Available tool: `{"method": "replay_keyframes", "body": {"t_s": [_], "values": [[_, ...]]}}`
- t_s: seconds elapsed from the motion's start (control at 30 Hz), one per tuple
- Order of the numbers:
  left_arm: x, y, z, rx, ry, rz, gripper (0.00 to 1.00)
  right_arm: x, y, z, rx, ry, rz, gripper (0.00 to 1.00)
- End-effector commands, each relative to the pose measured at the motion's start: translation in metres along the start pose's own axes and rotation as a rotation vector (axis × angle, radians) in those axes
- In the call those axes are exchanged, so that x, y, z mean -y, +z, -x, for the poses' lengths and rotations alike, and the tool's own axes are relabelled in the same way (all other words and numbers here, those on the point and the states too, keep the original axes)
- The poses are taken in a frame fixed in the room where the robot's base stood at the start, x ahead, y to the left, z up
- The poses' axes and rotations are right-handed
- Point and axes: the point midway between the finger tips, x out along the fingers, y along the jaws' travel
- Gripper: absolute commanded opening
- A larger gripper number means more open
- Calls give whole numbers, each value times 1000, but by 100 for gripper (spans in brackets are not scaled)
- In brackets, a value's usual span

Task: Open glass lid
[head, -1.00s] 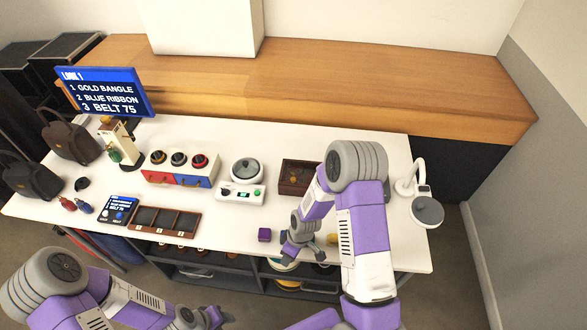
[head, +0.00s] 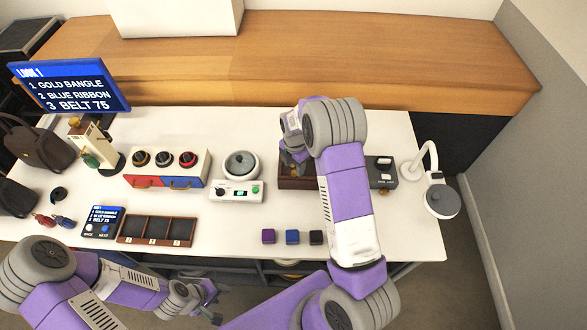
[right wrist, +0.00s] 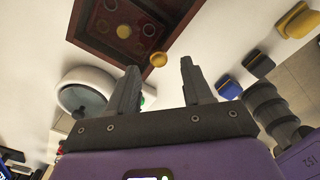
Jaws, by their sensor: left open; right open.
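The brown wooden box (head: 297,183) stands on the white table, largely covered by my right arm in the head view. The glass itself is hard to make out, so I cannot tell the lid's position. My right gripper (right wrist: 157,88) is open and empty, its fingertips just short of the knob, which appears between them. My left gripper (head: 212,297) is open and empty in front of the table, away from the box.
A white scale-like device (head: 237,191) stands left of the box, and a dark grey unit (head: 382,178) right of it. A lamp (head: 440,200) stands at the right edge.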

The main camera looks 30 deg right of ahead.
Motion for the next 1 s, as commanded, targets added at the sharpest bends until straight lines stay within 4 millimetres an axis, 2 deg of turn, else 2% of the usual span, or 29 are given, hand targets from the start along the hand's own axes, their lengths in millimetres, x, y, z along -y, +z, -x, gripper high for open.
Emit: {"method": "replay_keyframes", "body": {"t_s": [0.03,0.2,0.53,0.87,1.0], "values": [[0,0,-1,0,0,0,43,1,0,-10,0,-4,0,50],[1,0,-2,0,0,0,43,0,0,-26,-1,-1,-1,50],[1,0,-2,-1,0,0,43,0,0,-30,0,1,-2,50],[1,0,-2,0,0,0,43,0,0,-30,0,1,-2,1],[1,0,-2,0,0,0,43,0,0,-30,-1,1,-2,0]]}}
